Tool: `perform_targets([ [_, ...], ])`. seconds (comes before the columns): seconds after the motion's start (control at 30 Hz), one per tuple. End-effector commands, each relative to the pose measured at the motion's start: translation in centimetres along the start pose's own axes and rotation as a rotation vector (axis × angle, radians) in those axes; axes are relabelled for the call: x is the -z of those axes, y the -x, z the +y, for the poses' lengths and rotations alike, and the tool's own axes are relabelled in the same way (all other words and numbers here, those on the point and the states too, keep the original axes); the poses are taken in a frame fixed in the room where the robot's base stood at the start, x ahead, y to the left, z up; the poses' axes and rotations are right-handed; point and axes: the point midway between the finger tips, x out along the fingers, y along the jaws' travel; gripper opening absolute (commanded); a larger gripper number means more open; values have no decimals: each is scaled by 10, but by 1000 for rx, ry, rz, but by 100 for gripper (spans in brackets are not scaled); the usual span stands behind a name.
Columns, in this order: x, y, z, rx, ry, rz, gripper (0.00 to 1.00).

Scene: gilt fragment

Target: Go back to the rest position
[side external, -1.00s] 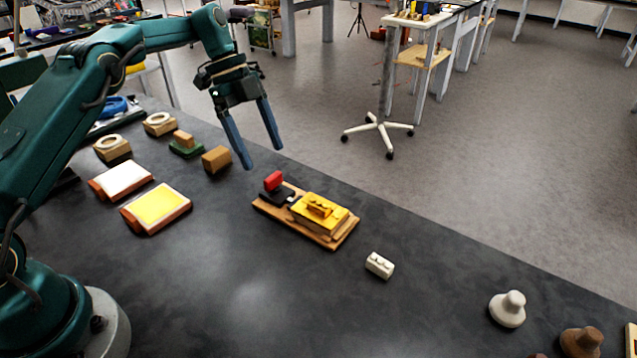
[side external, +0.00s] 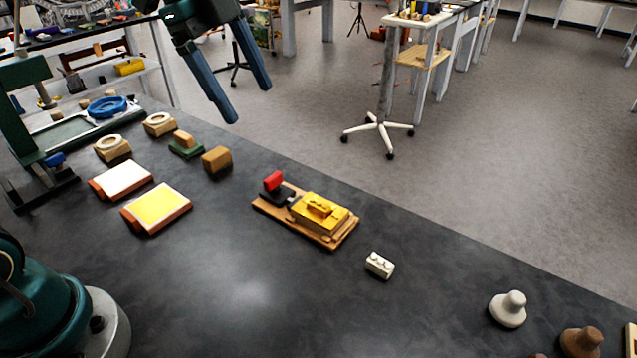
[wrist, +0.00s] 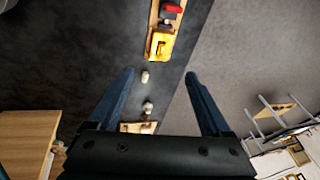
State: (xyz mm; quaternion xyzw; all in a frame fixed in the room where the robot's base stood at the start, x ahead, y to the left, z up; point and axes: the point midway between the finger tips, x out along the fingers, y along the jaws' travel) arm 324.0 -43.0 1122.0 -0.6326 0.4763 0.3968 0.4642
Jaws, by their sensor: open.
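My gripper (side external: 250,102) is at the top of the side external view, raised high above the far edge of the dark table. Its two blue fingers are spread apart with nothing between them. They also show in the wrist view (wrist: 160,78), spread and empty. A wooden board (side external: 328,241) lies on the table below and to the right of the gripper. It carries a yellow block (side external: 322,214) and a black part with a red piece (side external: 273,181). The same yellow block shows at the top of the wrist view (wrist: 160,45).
A yellow-topped pad (side external: 158,207), a white-topped pad (side external: 122,177) and a tan block (side external: 217,159) lie at left. A small white block (side external: 379,265) and a white knob (side external: 507,309) are at right. The table's middle front is clear.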

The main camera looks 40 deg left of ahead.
Motion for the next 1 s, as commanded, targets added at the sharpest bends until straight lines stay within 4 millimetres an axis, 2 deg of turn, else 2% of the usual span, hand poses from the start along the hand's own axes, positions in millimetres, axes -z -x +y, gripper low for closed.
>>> perform_targets([
  [0.03,5,9,12,25,39,-12,82],
  [0.13,10,20,34,70,141,-32,82],
  [0.37,11,27,91,182,430,-52,82],
  [0.57,-2,11,141,281,755,-33,82],
  [0.7,-17,-10,168,333,1009,-11,82],
  [0.87,-30,-32,181,348,1255,-6,82],
  [1.0,-32,-32,177,371,1373,26,82],
])
